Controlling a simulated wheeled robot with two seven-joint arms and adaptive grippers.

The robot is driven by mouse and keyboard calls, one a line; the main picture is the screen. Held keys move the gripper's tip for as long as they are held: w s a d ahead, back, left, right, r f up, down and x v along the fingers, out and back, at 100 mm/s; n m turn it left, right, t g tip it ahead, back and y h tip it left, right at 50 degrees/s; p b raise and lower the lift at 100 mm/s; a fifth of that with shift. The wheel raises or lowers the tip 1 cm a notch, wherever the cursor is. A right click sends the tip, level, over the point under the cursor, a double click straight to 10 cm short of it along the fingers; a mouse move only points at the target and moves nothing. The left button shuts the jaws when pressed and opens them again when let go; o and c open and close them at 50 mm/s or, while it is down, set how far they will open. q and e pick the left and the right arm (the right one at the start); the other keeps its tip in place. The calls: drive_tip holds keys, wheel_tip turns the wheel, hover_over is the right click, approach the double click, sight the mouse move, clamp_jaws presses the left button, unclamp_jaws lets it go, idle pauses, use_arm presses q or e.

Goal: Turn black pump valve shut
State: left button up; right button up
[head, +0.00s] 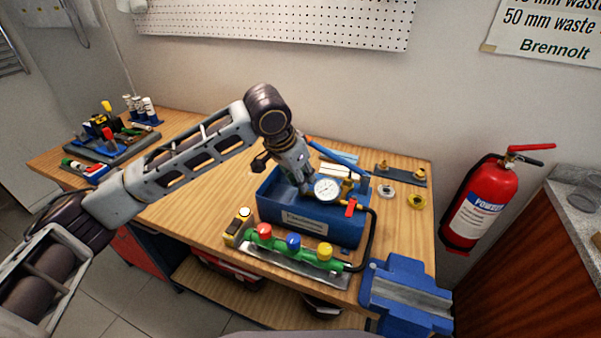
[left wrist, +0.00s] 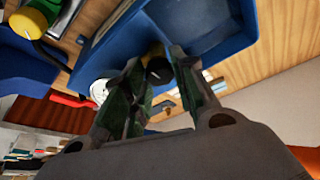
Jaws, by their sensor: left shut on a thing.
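The pump is a blue open-topped box (head: 312,224) on the wooden bench, with a round white gauge (head: 327,189), a red lever (head: 351,207) and a long blue handle (head: 335,153). My left gripper (head: 306,187) reaches down into the box beside the gauge. In the left wrist view the black valve knob (left wrist: 157,66), with a bit of brass by it, sits between the fingertips of my left gripper (left wrist: 155,60), which is shut on it. The knob is hidden behind the gripper in the head view. My right gripper is out of view.
In front of the pump lies a green manifold (head: 292,247) with red, blue and yellow caps, joined by a black hose (head: 370,240). A blue vise (head: 405,290) stands at the front right. The bench's left middle is clear.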

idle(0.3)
use_arm(q)
drive_tip(key=o, duration=0.7)
drive_tip(key=shift+o, duration=0.2)
drive_tip(key=shift+r, duration=0.15)
drive_tip(key=v, duration=1.1)
drive_tip(key=shift+s+a+r, duration=0.15)
drive_tip(key=shift+s+r, duration=0.05)
drive_tip(key=shift+r, duration=0.15)
